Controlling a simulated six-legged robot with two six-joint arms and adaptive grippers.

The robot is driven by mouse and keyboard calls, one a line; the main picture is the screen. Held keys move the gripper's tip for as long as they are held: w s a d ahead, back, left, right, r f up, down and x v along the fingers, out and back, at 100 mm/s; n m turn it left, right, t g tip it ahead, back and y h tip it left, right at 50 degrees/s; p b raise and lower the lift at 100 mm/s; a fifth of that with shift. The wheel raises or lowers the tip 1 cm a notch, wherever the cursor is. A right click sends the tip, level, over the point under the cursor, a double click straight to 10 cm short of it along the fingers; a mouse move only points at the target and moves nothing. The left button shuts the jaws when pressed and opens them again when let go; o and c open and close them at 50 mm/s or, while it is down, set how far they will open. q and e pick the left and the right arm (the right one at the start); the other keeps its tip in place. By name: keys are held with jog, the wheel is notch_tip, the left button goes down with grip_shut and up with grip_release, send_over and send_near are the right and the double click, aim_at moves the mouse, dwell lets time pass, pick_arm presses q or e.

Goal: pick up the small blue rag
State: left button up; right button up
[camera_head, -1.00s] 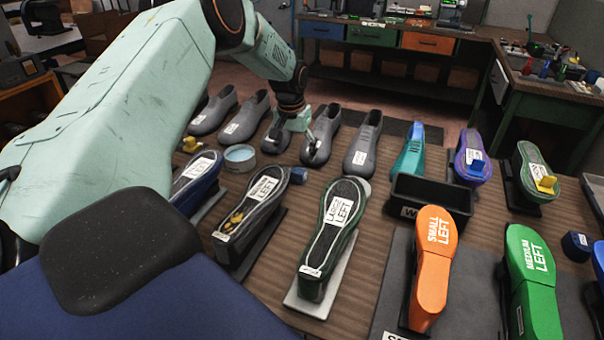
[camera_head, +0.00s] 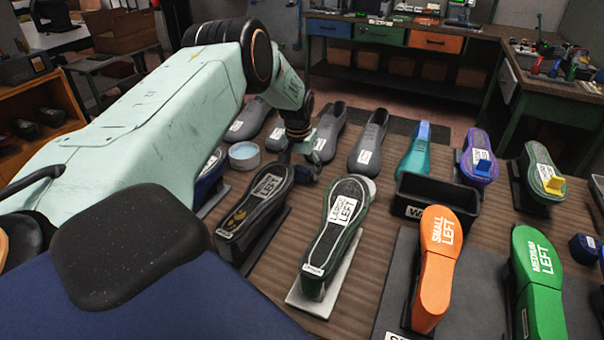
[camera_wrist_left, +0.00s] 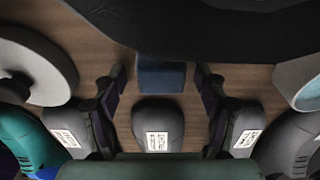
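The small blue rag (camera_wrist_left: 161,75) shows in the left wrist view as a small blue block-like bundle on the brown table, between and just beyond the fingertips. My left gripper (camera_wrist_left: 160,78) is open, one finger on each side of the rag with gaps visible. In the head view my left gripper (camera_head: 303,170) points down at the table behind the black-and-white left shoe forms, and it mostly hides the rag there. My right gripper is not in view.
A dark shoe form (camera_head: 258,210) and a green-edged one (camera_head: 335,235) stand close in front of the gripper. Grey shoe lasts (camera_head: 369,143) stand behind. A round tin (camera_head: 244,155) is to the left, a black bin (camera_head: 433,202) to the right.

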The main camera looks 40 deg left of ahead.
aim_at(301, 167)
pick_arm(q)
jog(key=shift+s+r, duration=0.15)
jog(key=c, duration=0.3)
jog(key=shift+a, duration=0.1)
jog(key=c, duration=0.4)
jog(key=shift+c, duration=1.4)
notch_tip(301, 167, up, 9)
jog(key=shift+r, duration=0.4)
